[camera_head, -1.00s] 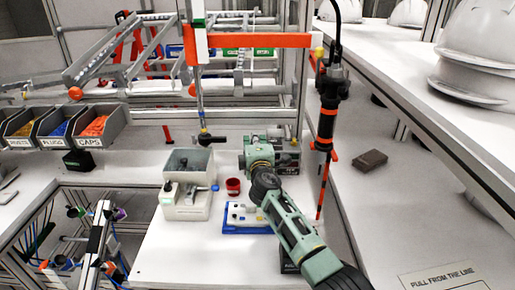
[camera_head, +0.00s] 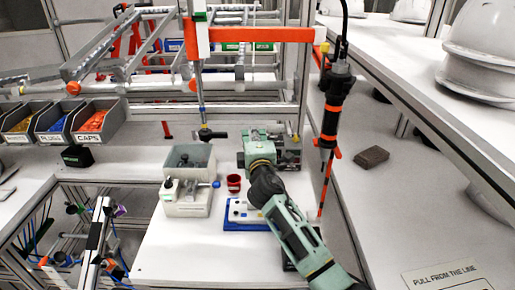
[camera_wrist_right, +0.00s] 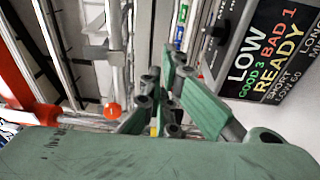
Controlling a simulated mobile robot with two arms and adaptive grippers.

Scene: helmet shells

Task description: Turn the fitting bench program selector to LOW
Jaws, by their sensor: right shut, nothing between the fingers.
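My right gripper (camera_head: 256,140) is at the bench's back, in front of and beside a grey box-like unit (camera_head: 290,152). Its fingers (camera_wrist_right: 166,90) show shut and empty in the right wrist view. A dark display panel (camera_wrist_right: 272,50) right of the fingers there reads LOW, GOOD 3 BAD 1 and READY, with smaller lines including SHORT and LONG, cut off at the edge. I cannot make out the selector knob; the gripper may hide it. I cannot tell whether the fingers touch anything. My left gripper is not in view.
A hanging orange-black tool (camera_head: 331,115) is close on the right. An orange bar (camera_head: 260,35) crosses above. The white bench front (camera_head: 190,255) is clear.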

